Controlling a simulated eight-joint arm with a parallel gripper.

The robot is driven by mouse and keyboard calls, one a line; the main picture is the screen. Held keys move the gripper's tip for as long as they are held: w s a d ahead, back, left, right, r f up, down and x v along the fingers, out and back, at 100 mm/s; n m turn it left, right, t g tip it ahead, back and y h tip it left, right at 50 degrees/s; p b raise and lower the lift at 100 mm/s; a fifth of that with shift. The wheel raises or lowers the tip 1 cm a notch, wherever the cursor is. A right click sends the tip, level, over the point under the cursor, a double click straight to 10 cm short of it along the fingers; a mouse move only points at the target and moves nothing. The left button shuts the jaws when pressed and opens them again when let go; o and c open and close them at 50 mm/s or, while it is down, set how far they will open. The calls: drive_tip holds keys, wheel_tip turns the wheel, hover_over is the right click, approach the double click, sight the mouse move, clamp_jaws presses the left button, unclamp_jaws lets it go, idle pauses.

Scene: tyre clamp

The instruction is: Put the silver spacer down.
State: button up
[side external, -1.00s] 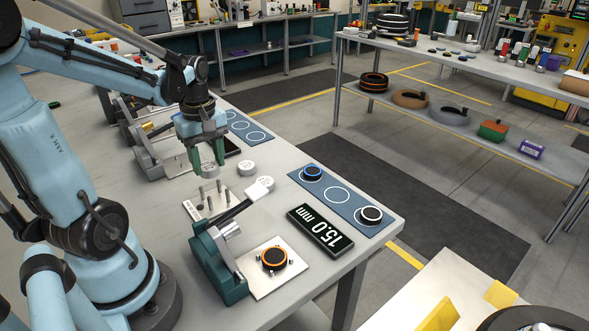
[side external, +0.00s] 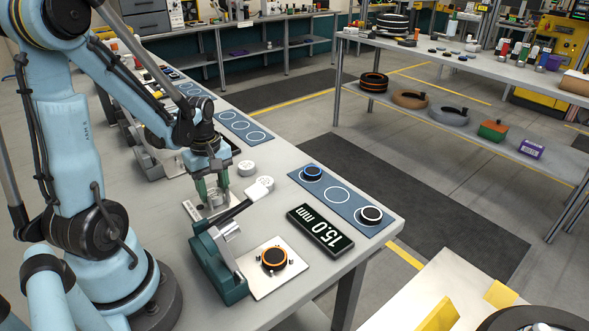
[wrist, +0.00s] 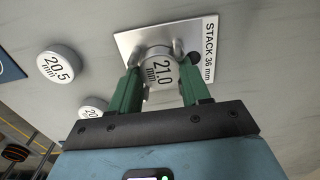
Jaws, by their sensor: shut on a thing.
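My gripper (side external: 212,190) is shut on a silver spacer marked 21.0 mm (wrist: 160,70); the green fingers hold it from both sides in the wrist view. The spacer is low among the upright posts of a pale plate marked STACK 36 mm (wrist: 209,50). That plate also shows in the side view (side external: 190,209), where my fingers mostly hide the spacer and posts. I cannot tell whether the spacer touches what is under it.
A spacer marked 20.5 mm (wrist: 60,66) and another spacer (wrist: 92,107) stand close by. A teal clamp (side external: 222,265) with a black lever is in front. A 15.0 mm display (side external: 320,231) and a blue mat (side external: 352,205) with ringed discs lie to the right.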

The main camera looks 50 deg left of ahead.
sight(214, 193)
drive_tip(key=shift+f, duration=0.15)
drive_tip(key=o, duration=1.1)
drive_tip(key=shift+c, duration=0.2)
wheel_tip(214, 193, up, 12)
drive_tip(key=w+d+m+t, duration=0.2)
drive_tip(key=d+m+t, duration=0.1)
drive_tip(key=d+m, duration=0.5)
drive_tip(key=w+d+m+t, duration=0.3)
drive_tip(key=d+m+t, duration=0.1)
drive_tip(key=d+m, duration=0.5)
drive_tip(key=shift+r+m, duration=0.25)
drive_tip(key=shift+m, duration=0.25)
